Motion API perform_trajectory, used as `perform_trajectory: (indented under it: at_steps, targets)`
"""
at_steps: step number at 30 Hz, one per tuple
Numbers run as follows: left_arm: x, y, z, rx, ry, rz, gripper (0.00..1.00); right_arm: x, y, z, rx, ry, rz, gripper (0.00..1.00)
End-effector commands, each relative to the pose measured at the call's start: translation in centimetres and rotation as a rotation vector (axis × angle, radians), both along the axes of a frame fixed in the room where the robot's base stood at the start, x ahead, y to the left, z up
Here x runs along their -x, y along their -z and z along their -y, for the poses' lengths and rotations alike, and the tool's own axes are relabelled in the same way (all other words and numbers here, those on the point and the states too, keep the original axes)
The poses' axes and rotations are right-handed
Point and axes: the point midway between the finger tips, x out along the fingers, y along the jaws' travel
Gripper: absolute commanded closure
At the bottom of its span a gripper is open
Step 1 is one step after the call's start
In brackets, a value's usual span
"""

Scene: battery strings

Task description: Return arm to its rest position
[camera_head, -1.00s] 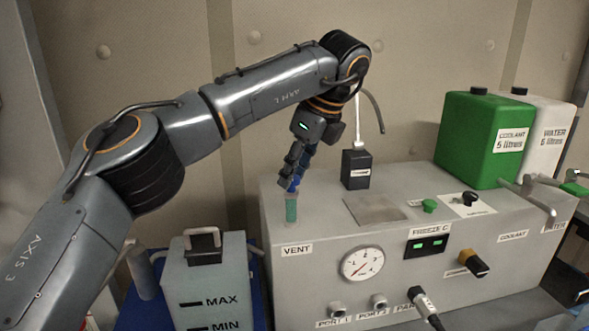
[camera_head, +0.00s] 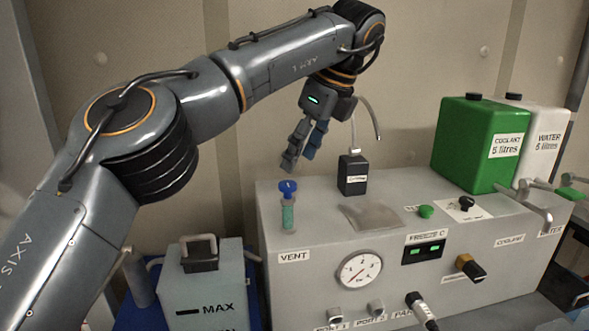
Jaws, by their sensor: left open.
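My left gripper (camera_head: 299,164) hangs from my left arm above the left end of the grey machine box (camera_head: 400,240). Its fingers are open and empty, pointing down. Just below and slightly left of the fingertips stands the vent tube (camera_head: 288,214), clear with green inside and a blue cap (camera_head: 288,187); the fingers look clear of it. My left arm reaches in from the left, bent high over the scene. My right gripper is not in view.
A black box with a bent pipe (camera_head: 354,175) stands right of the gripper. A green coolant tank (camera_head: 470,150) and white water tank (camera_head: 540,148) stand behind right. A grey handled container (camera_head: 205,290) stands front left on blue. A dial (camera_head: 358,271) and knobs line the front.

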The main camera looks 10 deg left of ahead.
Motion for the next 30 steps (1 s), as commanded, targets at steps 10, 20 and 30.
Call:
perform_trajectory:
  at_steps: [10, 20, 30]
  targets:
    - [0.2, -1.7, 0.6, 0.0, 0.0, 0.0, 0.44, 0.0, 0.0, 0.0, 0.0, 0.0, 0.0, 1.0]
    - [0.2, -2.9, 0.6, 0.001, 0.0, 0.0, 0.44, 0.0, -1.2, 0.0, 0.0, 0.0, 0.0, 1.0]
    - [0.2, -8.3, 0.6, 0.001, 0.0, 0.0, 0.44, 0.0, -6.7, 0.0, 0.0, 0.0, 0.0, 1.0]
